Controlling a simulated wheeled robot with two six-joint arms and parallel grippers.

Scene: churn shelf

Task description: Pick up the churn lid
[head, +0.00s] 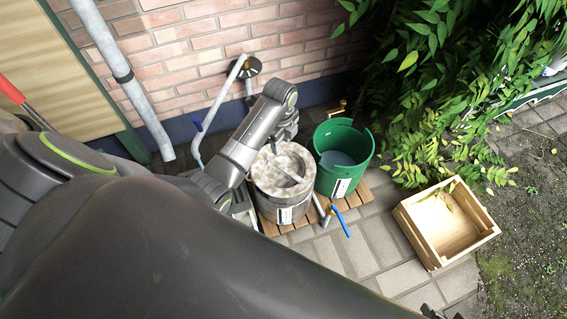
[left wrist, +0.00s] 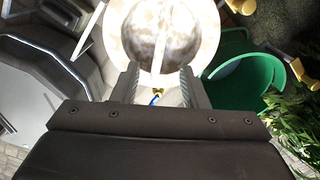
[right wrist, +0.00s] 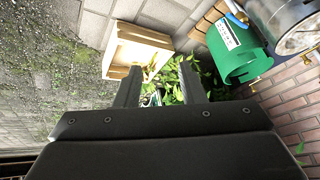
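The churn lid (head: 272,178) is a round, mottled white and brown disc with a pale bar handle across it. It sits on top of the grey churn (head: 283,212). In the left wrist view the lid (left wrist: 135,42) fills the top middle, its bar running up and down. My left gripper (left wrist: 158,82) is open, its fingers apart near the lid's lower edge with nothing between them. In the head view my left arm reaches over the churn and its hand hides part of the lid. My right gripper (right wrist: 158,82) is open and empty, away from the churn.
A green bucket (head: 345,155) stands right beside the churn on a wooden pallet (head: 352,199). A wooden crate (head: 411,237) is further right. A brick wall (head: 215,45) and grey pipes stand behind; leafy branches (head: 420,110) hang at the right.

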